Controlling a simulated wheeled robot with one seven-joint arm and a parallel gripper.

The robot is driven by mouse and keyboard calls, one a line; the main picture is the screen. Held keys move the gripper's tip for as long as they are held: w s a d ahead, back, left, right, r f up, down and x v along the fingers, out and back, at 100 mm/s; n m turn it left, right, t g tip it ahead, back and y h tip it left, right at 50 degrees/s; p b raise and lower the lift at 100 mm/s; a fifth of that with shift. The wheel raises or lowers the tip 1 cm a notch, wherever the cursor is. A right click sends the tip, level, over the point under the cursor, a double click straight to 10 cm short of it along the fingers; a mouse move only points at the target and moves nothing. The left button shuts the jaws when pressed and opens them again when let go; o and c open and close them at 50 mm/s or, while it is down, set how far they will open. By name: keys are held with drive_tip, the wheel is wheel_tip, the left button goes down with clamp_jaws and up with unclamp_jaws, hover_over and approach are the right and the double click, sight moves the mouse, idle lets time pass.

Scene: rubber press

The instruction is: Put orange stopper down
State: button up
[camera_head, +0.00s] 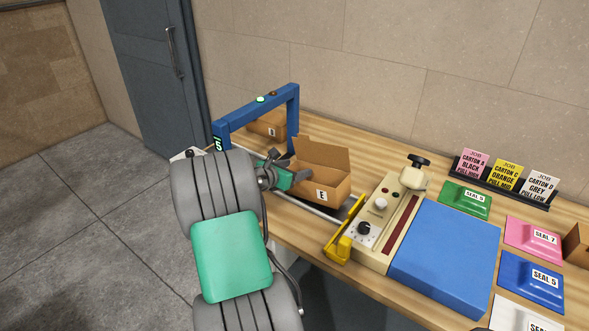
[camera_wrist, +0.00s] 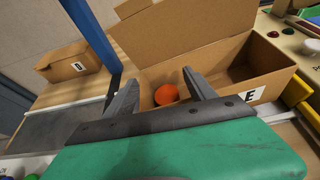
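The orange stopper (camera_wrist: 167,94) shows in the wrist view as a round orange shape at the near left inside the open carton E (camera_wrist: 274,86). My gripper (camera_wrist: 160,76) is over that carton with its two fingers spread apart. The stopper appears between the fingers with a gap on each side, so neither finger seems to touch it. In the head view my gripper (camera_head: 290,170) is at the left side of carton E (camera_head: 322,192), and the stopper is hidden there.
A blue arch (camera_head: 293,115) stands at the left, with carton D (camera_head: 268,125) behind it. The cream press panel (camera_head: 380,215) with a yellow guard (camera_head: 343,240) is right of carton E. A blue pad (camera_head: 446,256), seal packets and job cards lie further right.

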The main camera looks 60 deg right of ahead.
drive_tip(key=shift+s+a+f, duration=0.15)
drive_tip(key=shift+a+f, duration=0.1)
drive_tip(key=shift+f, duration=0.5)
drive_tip(key=shift+d+r, duration=0.1)
drive_tip(key=shift+r, duration=0.6)
drive_tip(key=r+v, duration=0.1)
drive_tip(key=v, duration=1.1)
drive_tip(key=w+a+f+m+t+y, duration=0.1)
drive_tip(key=w+a+m+t+y, duration=0.15)
drive_tip(key=a, duration=0.55)
drive_tip(key=w+a+f+m+t+y, duration=0.1)
drive_tip(key=w+a+m+t+y, duration=0.2)
drive_tip(key=a, duration=0.5)
drive_tip(key=w+a+f+m+t+y, duration=0.1)
drive_tip(key=w+a+f+m+y, duration=0.1)
drive_tip(key=w+a+m, duration=0.45)
drive_tip(key=s+a+m+y, duration=0.2)
drive_tip(key=s+a+y, duration=0.1)
drive_tip(key=a, duration=0.8)
drive_tip(key=s+a+m+y, duration=0.2)
drive_tip(key=s+a, duration=0.4)
drive_tip(key=a, duration=0.5)
drive_tip(key=shift+a+f+g+y+b, duration=0.15)
drive_tip(key=shift+a+g+y+b, duration=0.25)
drive_tip(key=shift+g+y, duration=0.05)
